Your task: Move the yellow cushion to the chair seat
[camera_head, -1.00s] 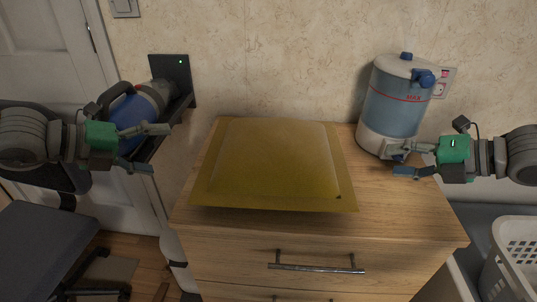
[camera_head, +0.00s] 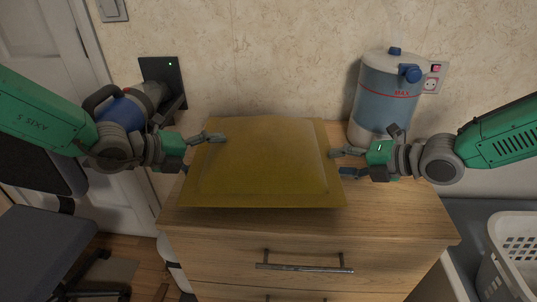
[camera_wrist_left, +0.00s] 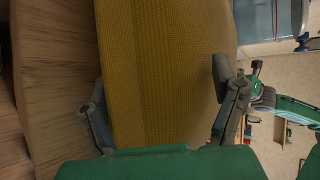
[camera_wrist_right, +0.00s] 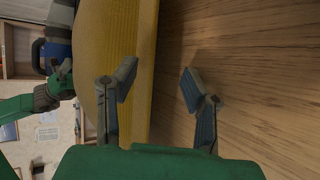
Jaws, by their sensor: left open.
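The yellow cushion (camera_head: 262,160) lies flat on top of the wooden dresser, its front edge near the dresser's front. The dark chair seat (camera_head: 42,245) is at the lower left, below dresser height. My left gripper (camera_head: 198,153) is open at the cushion's left edge; in the left wrist view the cushion (camera_wrist_left: 160,70) shows between its spread fingers. My right gripper (camera_head: 342,162) is open at the right edge; in the right wrist view one finger overlaps the cushion's rim (camera_wrist_right: 143,50) and the other is over bare wood. I cannot tell whether any finger touches the cushion.
A clear tank with a blue tap (camera_head: 386,100) stands at the dresser's back right. A blue cylindrical device (camera_head: 125,108) sits on a wall bracket, behind my left arm. A white basket (camera_head: 515,255) is at the lower right. The dresser top (camera_head: 400,215) is bare at the front right.

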